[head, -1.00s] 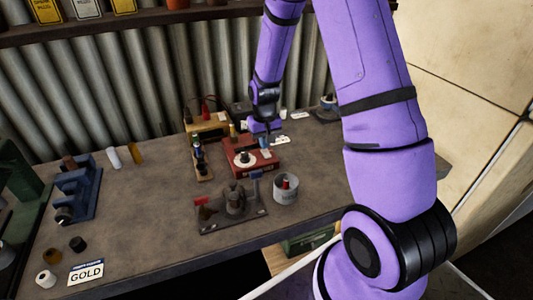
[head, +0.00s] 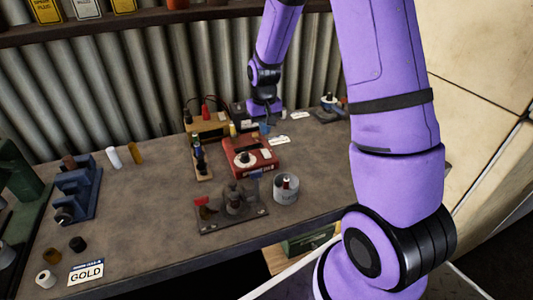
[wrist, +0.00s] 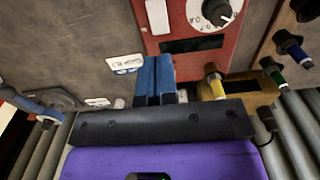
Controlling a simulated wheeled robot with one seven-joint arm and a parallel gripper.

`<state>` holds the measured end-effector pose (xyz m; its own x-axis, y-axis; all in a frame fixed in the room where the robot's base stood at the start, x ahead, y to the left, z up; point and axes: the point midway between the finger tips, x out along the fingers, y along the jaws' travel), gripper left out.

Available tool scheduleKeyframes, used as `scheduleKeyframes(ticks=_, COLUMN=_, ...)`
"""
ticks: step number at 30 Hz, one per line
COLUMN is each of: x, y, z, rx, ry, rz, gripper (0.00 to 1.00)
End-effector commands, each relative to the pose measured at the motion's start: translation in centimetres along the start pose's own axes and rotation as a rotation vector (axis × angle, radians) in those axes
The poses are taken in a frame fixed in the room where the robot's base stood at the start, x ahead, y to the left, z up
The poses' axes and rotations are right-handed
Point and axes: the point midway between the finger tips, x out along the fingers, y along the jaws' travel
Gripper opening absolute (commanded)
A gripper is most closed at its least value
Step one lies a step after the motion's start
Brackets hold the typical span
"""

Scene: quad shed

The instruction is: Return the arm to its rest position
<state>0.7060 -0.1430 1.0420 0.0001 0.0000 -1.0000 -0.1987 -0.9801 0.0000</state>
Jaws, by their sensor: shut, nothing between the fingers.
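My purple arm reaches over the bench from the right in the head view. My gripper (head: 265,129) is above the back part of the bench, just behind the red box with a white dial (head: 262,167). In the wrist view its blue fingers (wrist: 154,92) are together with nothing between them. The red box (wrist: 195,35) lies beyond the fingertips there, apart from them as far as I can tell.
A yellow-fronted box (head: 208,125) stands left of my gripper by the corrugated wall. A metal fixture (head: 232,208) and a grey cup (head: 286,190) stand in front. A blue device (head: 78,190) and a GOLD card (head: 86,272) are at left. The middle-left bench is mostly bare.

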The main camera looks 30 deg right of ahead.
Motion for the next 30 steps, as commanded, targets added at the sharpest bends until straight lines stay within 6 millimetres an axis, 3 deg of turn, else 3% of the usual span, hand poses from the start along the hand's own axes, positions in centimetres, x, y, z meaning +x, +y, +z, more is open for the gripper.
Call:
scheduleKeyframes(ticks=14, x=-0.5, y=-0.1, z=0.1, rx=-0.002, ry=0.005, rz=0.0, gripper=0.0)
scheduleKeyframes(ticks=20, x=-4.9, y=-0.7, z=1.4, rx=-0.02, ry=0.052, rz=-0.004, gripper=0.0)
scheduleKeyframes(ticks=30, x=-14.7, y=-1.9, z=6.9, rx=-0.068, ry=0.162, rz=-0.014, gripper=0.0)
